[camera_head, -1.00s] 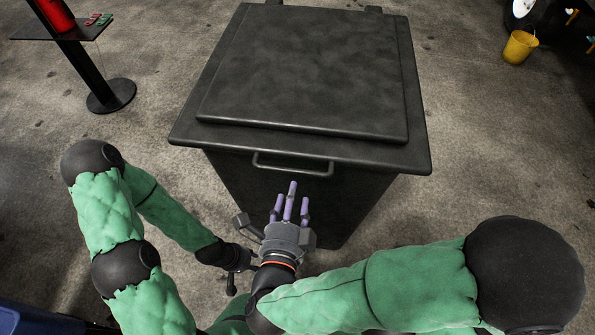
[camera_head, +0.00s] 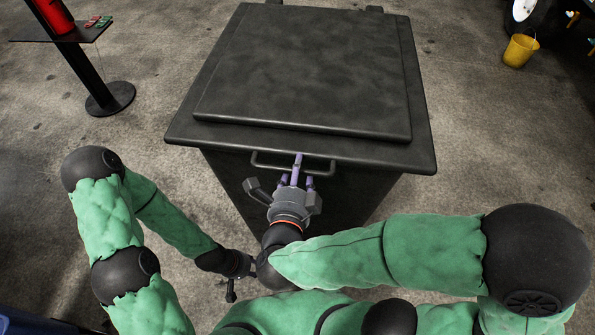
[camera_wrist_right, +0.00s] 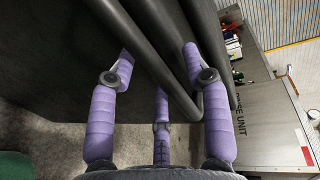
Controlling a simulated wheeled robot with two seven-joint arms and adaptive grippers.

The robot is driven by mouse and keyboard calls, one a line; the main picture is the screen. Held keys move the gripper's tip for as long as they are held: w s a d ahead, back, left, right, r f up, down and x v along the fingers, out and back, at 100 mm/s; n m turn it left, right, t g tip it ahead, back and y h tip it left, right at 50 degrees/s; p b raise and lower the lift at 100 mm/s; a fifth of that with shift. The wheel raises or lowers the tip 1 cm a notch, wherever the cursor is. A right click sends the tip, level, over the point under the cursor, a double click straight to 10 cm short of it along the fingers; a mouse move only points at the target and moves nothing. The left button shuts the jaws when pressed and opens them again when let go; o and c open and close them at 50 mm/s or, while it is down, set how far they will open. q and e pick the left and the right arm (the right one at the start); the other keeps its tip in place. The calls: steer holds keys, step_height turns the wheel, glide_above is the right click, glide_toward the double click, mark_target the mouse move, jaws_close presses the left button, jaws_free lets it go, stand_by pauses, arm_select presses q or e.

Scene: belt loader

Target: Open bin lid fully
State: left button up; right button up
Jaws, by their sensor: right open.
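The bin (camera_head: 235,185) is dark grey, and its lid (camera_head: 310,70) lies flat and closed on top. A bar handle (camera_head: 262,166) runs along the lid's front edge. My right gripper (camera_head: 297,165) is at the handle from the front, its purple fingers overlapping the bar. In the right wrist view the handle bar (camera_wrist_right: 150,65) crosses between the spread, open fingers (camera_wrist_right: 160,85); I cannot tell whether they touch it. My left gripper (camera_head: 232,285) hangs low in front of the bin, left of my right wrist. It is small and dark, and its jaw state is unclear.
A stand (camera_head: 85,65) with a red object and small items on its top is at the upper left. A yellow bucket (camera_head: 520,50) stands near a wheel (camera_head: 525,12) at the upper right. The floor beside the bin is clear.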

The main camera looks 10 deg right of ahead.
jaws_close()
steer(key=shift+r+p, duration=0.85)
steer(key=shift+r, duration=0.05)
steer(key=w+d+r+g+p, duration=0.1)
steer(key=w+r+p, duration=0.4)
steer(key=r+p, duration=0.9)
steer(key=w+d+r+g+p, duration=0.1)
steer(key=w+r+p, duration=0.5)
steer(key=r+p, duration=0.8)
steer(key=w+d+r+g+y+p, duration=0.1)
steer(key=w+r+p, duration=0.4)
steer(key=r+p, duration=0.9)
steer(key=shift+w+d+r+g, duration=0.2)
steer(key=shift+d+r+g, duration=0.3)
steer(key=shift+d+r, duration=0.65)
